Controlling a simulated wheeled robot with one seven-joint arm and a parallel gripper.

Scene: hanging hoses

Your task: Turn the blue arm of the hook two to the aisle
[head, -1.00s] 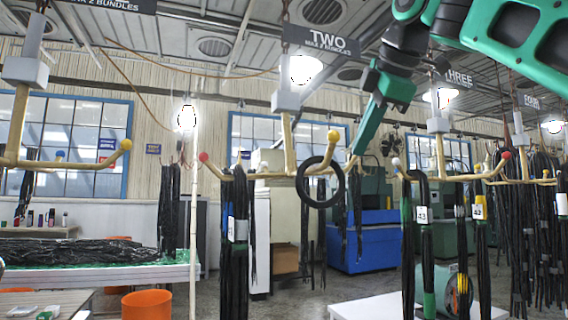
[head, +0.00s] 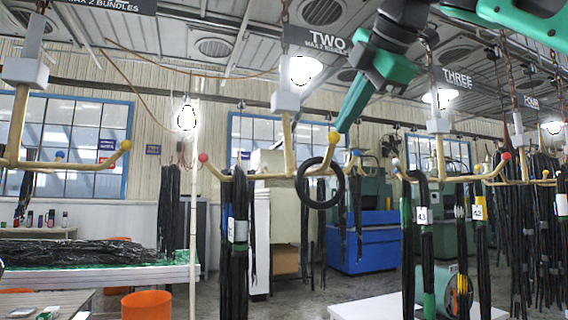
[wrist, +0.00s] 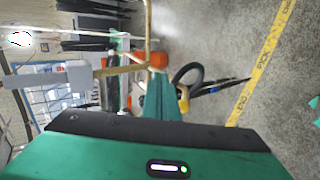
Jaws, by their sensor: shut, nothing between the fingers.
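Hook two (head: 289,145) hangs under the sign TWO, with several pale yellow arms ending in coloured balls. Its blue-tipped arm (head: 356,153) points right and shows beyond the yellow-tipped arm (head: 333,138). The red-tipped arm (head: 203,157) points left and carries a bundle of black hoses (head: 235,225). A black hose ring (head: 320,183) hangs from the yellow-tipped arm. My gripper (head: 342,129) is shut and empty, its tip just above the yellow and blue balls in the picture. In the wrist view the shut fingers (wrist: 163,100) are beside the yellow ball (wrist: 183,98); the blue ball is not clear there.
Hook three (head: 439,150) with tagged hoses (head: 423,235) stands to the right, close by. Another hook (head: 20,115) is at the far left. A white table (head: 375,306) is below, an orange bucket (head: 146,304) at lower left. A blue machine (head: 365,243) stands behind.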

